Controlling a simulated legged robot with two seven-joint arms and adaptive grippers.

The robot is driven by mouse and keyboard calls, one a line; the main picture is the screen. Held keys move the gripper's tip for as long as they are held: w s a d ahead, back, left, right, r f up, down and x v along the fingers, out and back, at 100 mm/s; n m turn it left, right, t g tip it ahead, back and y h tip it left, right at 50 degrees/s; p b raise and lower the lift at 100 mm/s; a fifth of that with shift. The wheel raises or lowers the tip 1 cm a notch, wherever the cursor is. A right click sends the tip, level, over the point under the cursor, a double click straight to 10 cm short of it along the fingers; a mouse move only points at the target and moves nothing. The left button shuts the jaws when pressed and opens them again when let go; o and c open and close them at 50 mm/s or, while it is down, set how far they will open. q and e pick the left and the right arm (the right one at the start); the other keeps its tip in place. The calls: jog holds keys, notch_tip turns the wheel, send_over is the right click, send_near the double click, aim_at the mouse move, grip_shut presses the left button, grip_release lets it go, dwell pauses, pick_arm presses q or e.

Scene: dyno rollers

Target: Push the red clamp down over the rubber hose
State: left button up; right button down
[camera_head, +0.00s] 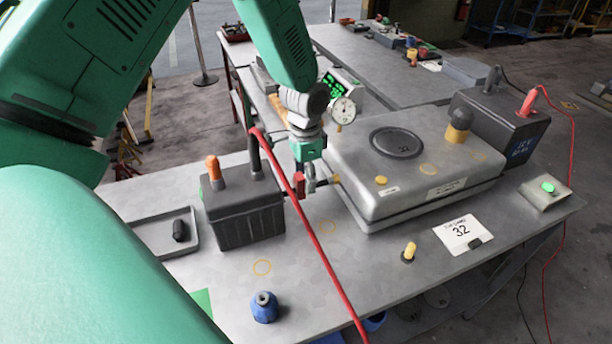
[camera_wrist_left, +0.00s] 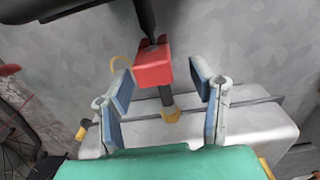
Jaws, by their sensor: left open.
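The red clamp (camera_head: 300,182) is a small block between the dark box and the grey tank. In the left wrist view the clamp (camera_wrist_left: 153,66) sits just beyond my fingertips, roughly centred between them. A dark hose (camera_wrist_left: 145,20) runs up to the clamp's far side. A short dark tube (camera_wrist_left: 166,98) comes from its near side and ends at a yellow fitting (camera_wrist_left: 171,115). My left gripper (camera_wrist_left: 161,76) is open, its two blue-padded fingers apart on either side. In the head view my left gripper (camera_head: 306,176) is beside the clamp, its fingers partly hidden. My right gripper is not in view.
The dark box (camera_head: 240,215) with an orange-capped post stands left, the grey tank (camera_head: 400,160) right. A long red cable (camera_head: 325,255) crosses in front of the clamp. A blue bottle (camera_head: 264,307) and a yellow-topped knob (camera_head: 409,252) stand on the bench. The front middle is mostly clear.

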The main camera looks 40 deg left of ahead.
pick_arm(q)
notch_tip(320, 180, up, 12)
jog(key=shift+w, duration=0.15)
dwell(0.3)
jog(key=shift+f, duration=0.15)
dwell(0.4)
